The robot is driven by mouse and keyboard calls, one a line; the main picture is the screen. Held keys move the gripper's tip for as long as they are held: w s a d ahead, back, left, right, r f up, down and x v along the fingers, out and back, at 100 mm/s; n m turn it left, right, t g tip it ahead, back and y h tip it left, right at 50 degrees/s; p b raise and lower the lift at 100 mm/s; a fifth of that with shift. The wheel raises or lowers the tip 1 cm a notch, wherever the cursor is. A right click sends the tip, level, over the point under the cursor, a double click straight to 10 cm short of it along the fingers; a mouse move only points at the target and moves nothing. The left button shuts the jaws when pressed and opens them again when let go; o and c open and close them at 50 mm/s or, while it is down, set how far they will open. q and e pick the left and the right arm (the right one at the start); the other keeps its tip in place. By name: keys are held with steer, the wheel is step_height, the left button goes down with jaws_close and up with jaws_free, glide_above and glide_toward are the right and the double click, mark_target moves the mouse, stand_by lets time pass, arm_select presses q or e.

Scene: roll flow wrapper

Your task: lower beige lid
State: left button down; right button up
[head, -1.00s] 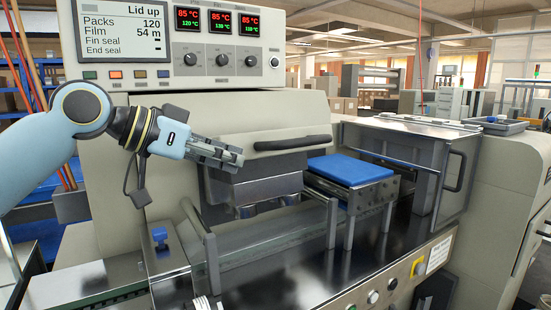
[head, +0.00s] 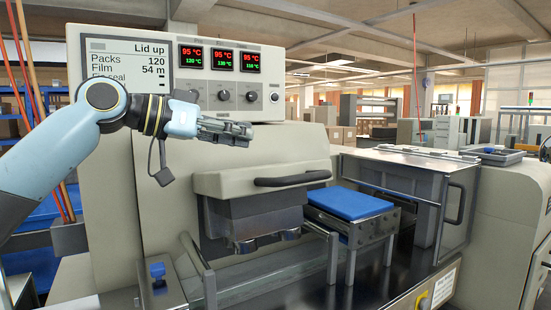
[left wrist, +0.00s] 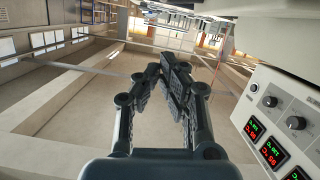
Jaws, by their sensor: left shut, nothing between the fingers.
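The beige lid (head: 225,182) is on the front of the wrapper in the head view, with a black bar handle (head: 292,179) across its front. The display (head: 122,57) reads "Lid up". Dark metal sealing parts (head: 262,218) show below the lid. My left gripper (head: 247,133) is shut and empty, above and left of the handle and apart from it. In the left wrist view its fingers (left wrist: 175,75) are together with nothing held. My right gripper is not in view.
The control panel (head: 252,97) with red and green temperature readouts is just above my left gripper. A blue-topped stand (head: 349,202) and a metal-framed guard (head: 440,195) are to the right of the lid. Open air lies in front of the lid.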

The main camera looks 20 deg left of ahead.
arm_select(q)
steer(key=p, duration=0.2)
glide_above(276, 183)
steer(key=shift+w+a+f, duration=0.1)
steer(key=shift+a+f, duration=0.15)
steer(key=shift+f, duration=0.35)
steer(key=f, duration=0.2)
steer(key=shift+d+f, duration=0.25)
steer(key=shift+f, duration=1)
